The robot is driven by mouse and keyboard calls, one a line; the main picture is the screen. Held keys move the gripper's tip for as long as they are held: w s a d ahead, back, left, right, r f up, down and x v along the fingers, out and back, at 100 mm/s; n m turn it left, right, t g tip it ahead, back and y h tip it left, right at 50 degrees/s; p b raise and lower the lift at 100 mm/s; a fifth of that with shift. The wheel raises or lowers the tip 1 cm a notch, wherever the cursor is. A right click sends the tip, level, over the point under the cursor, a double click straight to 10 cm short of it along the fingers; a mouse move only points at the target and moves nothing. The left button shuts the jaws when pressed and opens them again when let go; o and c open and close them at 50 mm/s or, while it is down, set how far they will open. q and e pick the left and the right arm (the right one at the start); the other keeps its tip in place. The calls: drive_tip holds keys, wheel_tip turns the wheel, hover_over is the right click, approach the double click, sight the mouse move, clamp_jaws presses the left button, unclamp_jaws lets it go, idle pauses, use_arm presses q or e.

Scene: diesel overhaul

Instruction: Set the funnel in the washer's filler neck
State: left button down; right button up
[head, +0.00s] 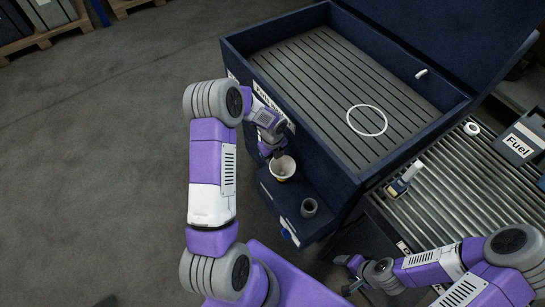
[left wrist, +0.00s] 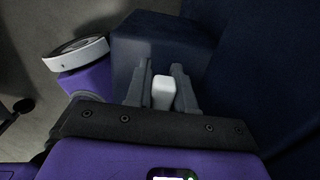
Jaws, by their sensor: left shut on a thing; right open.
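The cream-white funnel (head: 283,168) is at the washer's front, above the dark blue ledge, with its wide mouth facing up and a little yellow showing below it. My left gripper (head: 277,154) is at its far rim. In the left wrist view, the left fingers (left wrist: 162,88) are shut on a white piece (left wrist: 163,94), apparently part of the funnel. The grey, open-topped filler neck (head: 309,207) stands upright on the ledge, to the right of and nearer than the funnel. The funnel's lower end is hidden. My right gripper (head: 349,274) is open and empty at the lower right.
The blue washer (head: 345,180) has a slatted basin (head: 330,75) with a white ring (head: 367,120) in it.

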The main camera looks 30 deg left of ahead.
use_arm(q)
drive_tip(key=shift+f+b, duration=0.6)
drive_tip(key=shift+f, duration=0.35)
idle(0.3)
idle(0.4)
drive_tip(key=c, duration=0.9)
unclamp_jaws()
drive_tip(key=shift+r+p, duration=1.1)
drive_tip(key=shift+r, duration=2.7)
